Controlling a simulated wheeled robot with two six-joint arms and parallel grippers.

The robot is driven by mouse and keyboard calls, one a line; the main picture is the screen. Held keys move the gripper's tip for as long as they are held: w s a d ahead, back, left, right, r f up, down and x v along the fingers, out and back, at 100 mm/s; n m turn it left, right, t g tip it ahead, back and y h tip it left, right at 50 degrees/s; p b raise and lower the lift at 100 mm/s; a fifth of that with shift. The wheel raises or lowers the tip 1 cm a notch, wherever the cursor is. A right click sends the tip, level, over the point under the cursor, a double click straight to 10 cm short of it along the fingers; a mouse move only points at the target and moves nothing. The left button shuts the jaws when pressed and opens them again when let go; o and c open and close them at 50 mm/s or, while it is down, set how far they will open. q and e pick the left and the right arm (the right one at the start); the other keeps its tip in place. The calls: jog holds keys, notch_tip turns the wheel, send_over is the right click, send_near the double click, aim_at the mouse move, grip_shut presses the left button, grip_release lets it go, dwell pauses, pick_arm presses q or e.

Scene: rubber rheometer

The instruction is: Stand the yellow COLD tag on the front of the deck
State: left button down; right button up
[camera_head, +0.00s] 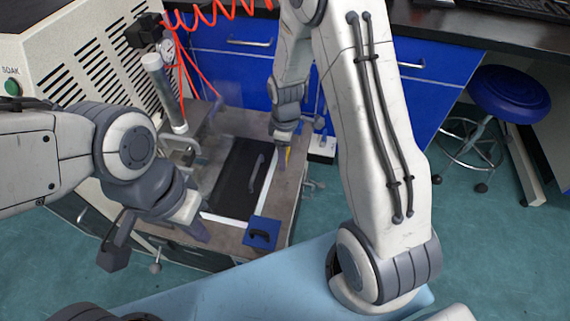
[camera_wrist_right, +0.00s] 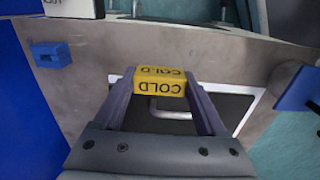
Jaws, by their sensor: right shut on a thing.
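The yellow COLD tag (camera_wrist_right: 160,80) is a small block with black lettering on two faces, upside down in the right wrist view. My right gripper (camera_wrist_right: 161,90) is shut on it, one finger at each side. In the head view the right gripper (camera_head: 285,148) is at the far right part of the deck (camera_head: 286,185), and only a sliver of the tag (camera_head: 288,156) shows. I cannot tell whether the tag touches the deck. My left gripper (camera_head: 194,228) hangs over the deck's near left part; its finger gap is not clear.
A black panel with a handle (camera_head: 238,176) lies in a white frame in the deck. A blue block with a black handle (camera_head: 262,233) is at the near corner. A vented machine (camera_head: 95,60) stands at left. A blue stool (camera_head: 508,92) is at right.

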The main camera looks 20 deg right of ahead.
notch_tip(320, 180, down, 4)
jog(key=shift+w+f+b, duration=0.1)
jog(key=shift+f+b, duration=0.05)
jog(key=shift+b, duration=0.8)
jog(key=o, duration=1.3)
jog(key=shift+c, duration=0.2)
